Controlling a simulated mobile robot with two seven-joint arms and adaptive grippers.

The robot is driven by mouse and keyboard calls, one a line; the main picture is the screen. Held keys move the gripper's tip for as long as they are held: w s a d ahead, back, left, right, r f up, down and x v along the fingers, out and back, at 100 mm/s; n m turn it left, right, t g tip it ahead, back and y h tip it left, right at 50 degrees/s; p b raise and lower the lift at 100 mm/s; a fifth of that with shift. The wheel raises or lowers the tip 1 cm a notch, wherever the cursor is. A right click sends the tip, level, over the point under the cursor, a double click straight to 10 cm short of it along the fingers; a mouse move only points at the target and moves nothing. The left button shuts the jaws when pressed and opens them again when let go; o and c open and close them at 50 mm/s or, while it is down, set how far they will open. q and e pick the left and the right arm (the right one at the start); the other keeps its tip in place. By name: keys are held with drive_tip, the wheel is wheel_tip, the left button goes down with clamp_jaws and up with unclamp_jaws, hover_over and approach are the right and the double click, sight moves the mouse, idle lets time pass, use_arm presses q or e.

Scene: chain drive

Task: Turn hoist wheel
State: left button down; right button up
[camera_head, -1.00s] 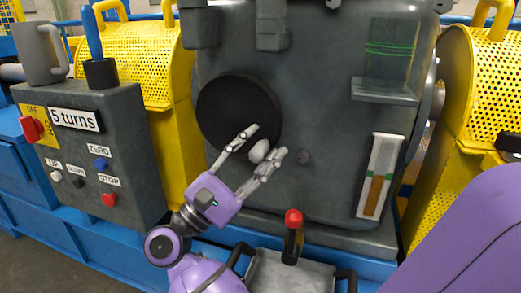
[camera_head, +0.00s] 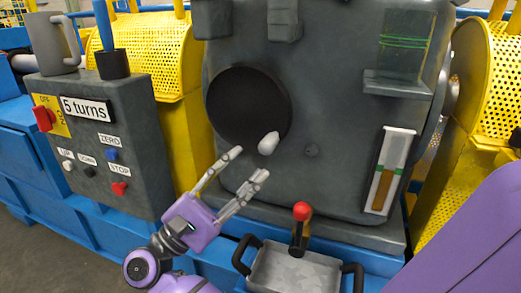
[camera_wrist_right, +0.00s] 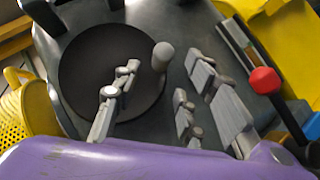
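The hoist wheel (camera_head: 245,98) is a round, dark disc on the front of a grey housing. A pale grey knob (camera_head: 268,143) stands out from its lower right rim. My right gripper (camera_head: 254,162) is open and empty, its fingers spread just below and left of the knob. In the right wrist view, the wheel (camera_wrist_right: 95,65) fills the left half. The knob (camera_wrist_right: 162,56) shows past the fingertips, in line with the gap between the fingers, and neither finger appears to touch it. My left gripper is not in view.
A control box (camera_head: 105,140) at left carries a "5 turns" label, coloured buttons and a red switch (camera_head: 43,118). A red-topped lever (camera_head: 301,212) and a metal tray (camera_head: 295,270) with black handles stand below the housing. A gauge (camera_head: 388,170) is at right.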

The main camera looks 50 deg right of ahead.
drive_tip(key=shift+v, duration=2.2)
